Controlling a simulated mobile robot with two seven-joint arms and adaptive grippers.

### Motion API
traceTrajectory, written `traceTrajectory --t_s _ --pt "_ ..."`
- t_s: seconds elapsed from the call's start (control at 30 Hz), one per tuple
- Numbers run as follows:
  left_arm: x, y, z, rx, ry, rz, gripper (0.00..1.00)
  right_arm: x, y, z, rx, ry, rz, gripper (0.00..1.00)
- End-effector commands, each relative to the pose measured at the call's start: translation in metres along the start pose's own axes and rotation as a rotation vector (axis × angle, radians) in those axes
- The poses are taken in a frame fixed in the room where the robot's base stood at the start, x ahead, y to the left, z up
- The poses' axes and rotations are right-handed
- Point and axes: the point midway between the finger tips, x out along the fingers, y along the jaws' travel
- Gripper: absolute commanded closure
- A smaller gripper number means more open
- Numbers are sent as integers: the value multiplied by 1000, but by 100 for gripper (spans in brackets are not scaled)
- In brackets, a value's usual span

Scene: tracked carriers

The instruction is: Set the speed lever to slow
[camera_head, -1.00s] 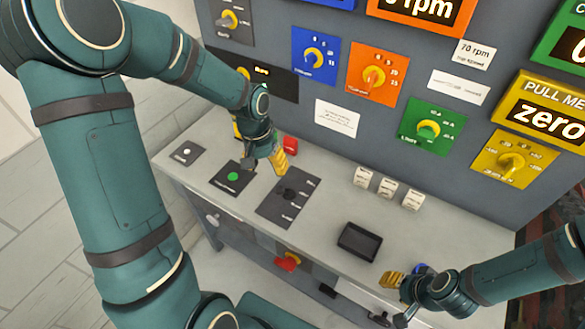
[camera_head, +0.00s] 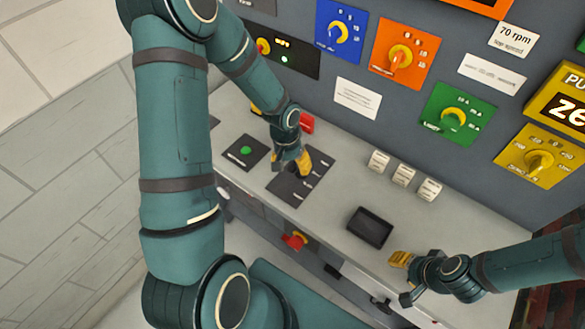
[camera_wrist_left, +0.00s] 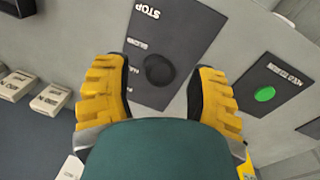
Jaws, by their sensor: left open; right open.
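The speed lever's dark plate (camera_head: 290,193) lies on the console top, and it also fills the middle of the left wrist view (camera_wrist_left: 187,38). Its round black knob (camera_wrist_left: 158,70) stands beside the small labels in the lower part of the plate there, past the STOP end. The smaller labels are hard to read. My left gripper (camera_head: 299,164) is open above the plate, its yellow fingers on either side of the knob in the wrist view. I cannot tell whether they touch it. In the head view the gripper hides most of the knob. My right gripper (camera_head: 402,262) is open and empty near the console's front edge.
A green button plate (camera_head: 245,152) lies left of the lever plate, with a red block (camera_head: 306,122) behind. Right are several white switches (camera_head: 403,175) and a dark screen (camera_head: 370,227). A red handle (camera_head: 295,240) is on the front. The dial wall rises behind.

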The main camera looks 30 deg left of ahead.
Motion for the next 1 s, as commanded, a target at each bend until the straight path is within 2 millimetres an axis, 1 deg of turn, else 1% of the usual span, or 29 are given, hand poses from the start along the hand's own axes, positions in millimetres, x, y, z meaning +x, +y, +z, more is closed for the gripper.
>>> traceTrajectory --t_s 0.03,0.1,0.2,0.5,0.53,0.57,0.6,0.63,0.67,0.7,1.0 --pt "6 0 0 0 -1 0 43 1 0 0 0 0 0 53" --pt "12 0 0 1 -1 0 43 1 0 0 0 0 0 53" --pt "16 0 0 1 0 0 43 1 0 0 0 0 0 53" --pt "17 0 0 0 2 0 43 1 0 0 0 0 0 53" --pt "17 0 0 0 1 0 47 1 0 0 0 0 0 53" --pt "17 0 0 0 1 0 58 1 0 0 0 0 0 53" --pt "17 0 0 0 1 0 72 1 0 0 0 0 0 53" --pt "17 0 0 0 1 0 82 1 0 0 0 0 0 53" --pt "17 0 0 0 1 0 93 1 0 0 0 0 0 53" --pt "17 0 0 0 1 0 100 1 0 0 0 0 0 53" --pt "18 0 0 0 -4 -1 100 1 0 0 0 0 0 53"
